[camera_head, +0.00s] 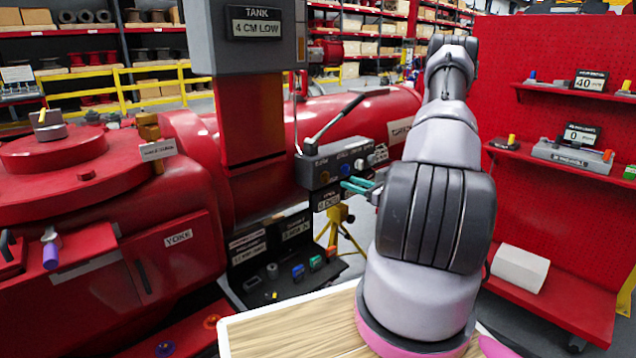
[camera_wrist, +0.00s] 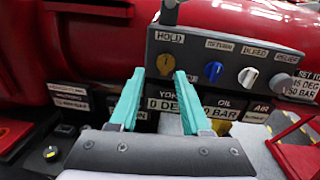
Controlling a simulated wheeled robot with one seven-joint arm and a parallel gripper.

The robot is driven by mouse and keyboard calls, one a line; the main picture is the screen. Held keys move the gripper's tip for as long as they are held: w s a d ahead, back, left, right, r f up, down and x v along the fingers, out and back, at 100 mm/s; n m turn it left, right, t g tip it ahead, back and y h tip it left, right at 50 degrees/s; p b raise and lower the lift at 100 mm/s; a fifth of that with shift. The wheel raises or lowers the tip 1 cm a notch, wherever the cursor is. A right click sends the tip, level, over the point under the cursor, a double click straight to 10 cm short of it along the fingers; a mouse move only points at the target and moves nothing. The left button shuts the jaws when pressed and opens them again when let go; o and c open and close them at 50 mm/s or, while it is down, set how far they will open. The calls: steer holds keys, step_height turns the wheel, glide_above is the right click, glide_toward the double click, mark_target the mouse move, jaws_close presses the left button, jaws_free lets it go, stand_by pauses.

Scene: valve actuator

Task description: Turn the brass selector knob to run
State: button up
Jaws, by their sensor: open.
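The brass selector knob (camera_wrist: 165,64) is on the front of a grey valve panel (camera_wrist: 230,53), under a label reading HOLD. In the head view the brass knob (camera_head: 325,177) is small, at the panel's left end. My gripper (camera_wrist: 158,74) is open, its two teal fingers pointing at the panel. In the wrist view the knob appears between the fingertips, beyond them; nothing is between the fingers. In the head view my gripper (camera_head: 346,184) is at the panel's front, slightly right of the knob. I cannot tell the exact gap. I cannot read a RUN mark.
Right of the brass knob are a blue knob (camera_wrist: 213,71), a white knob (camera_wrist: 248,76) and a grey relief knob (camera_wrist: 283,82). A lever (camera_head: 335,118) rises above the panel. Labelled gauge plates (camera_wrist: 172,104) sit below. The big red actuator (camera_head: 90,200) stands left.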

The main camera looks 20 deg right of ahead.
mark_target(329, 177)
steer(key=shift+m+t+h, duration=0.3)
steer(key=shift+m+h, duration=0.3)
steer(key=x, duration=0.3)
steer(key=f+x, duration=0.1)
steer(key=x, duration=0.3)
steer(key=f+x, duration=0.1)
steer(key=x, duration=0.2)
steer(key=shift+w+d+f, duration=0.15)
steer(key=shift+w+d, duration=0.05)
steer(key=shift+w, duration=0.05)
jaws_close()
